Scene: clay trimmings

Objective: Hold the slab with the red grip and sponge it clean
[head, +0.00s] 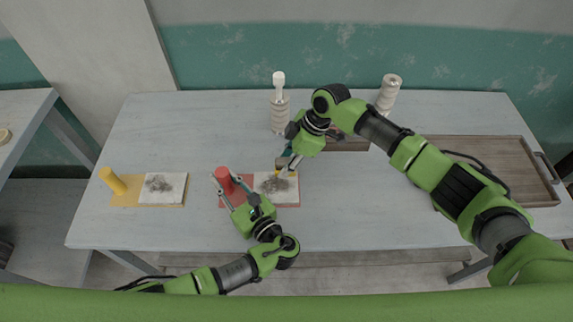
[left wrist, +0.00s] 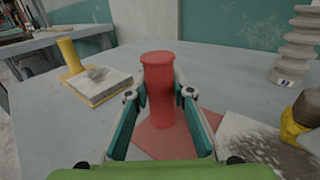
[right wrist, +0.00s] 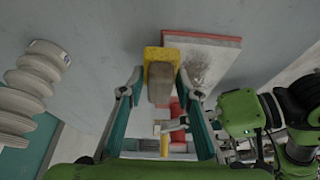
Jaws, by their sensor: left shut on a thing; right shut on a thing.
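The red grip (head: 224,180) is an upright post on a red board, beside a white slab (head: 287,189) with dark grey smears. My left gripper (left wrist: 161,92) is shut on the red grip, one finger on each side. My right gripper (right wrist: 160,95) is shut on the brown block of a yellow sponge (right wrist: 153,60). The sponge is at the slab's far edge; it also shows in the left wrist view (left wrist: 291,127). I cannot tell whether it touches the slab. The slab's smears (left wrist: 262,140) are still dark.
A second smeared slab (head: 174,195) on a yellow board with a yellow grip (head: 113,181) lies to the left. A ribbed pale bottle (head: 280,112) and a ribbed pale cylinder (head: 389,92) stand at the back. A brown tray (head: 505,150) lies right, partly behind my right arm.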

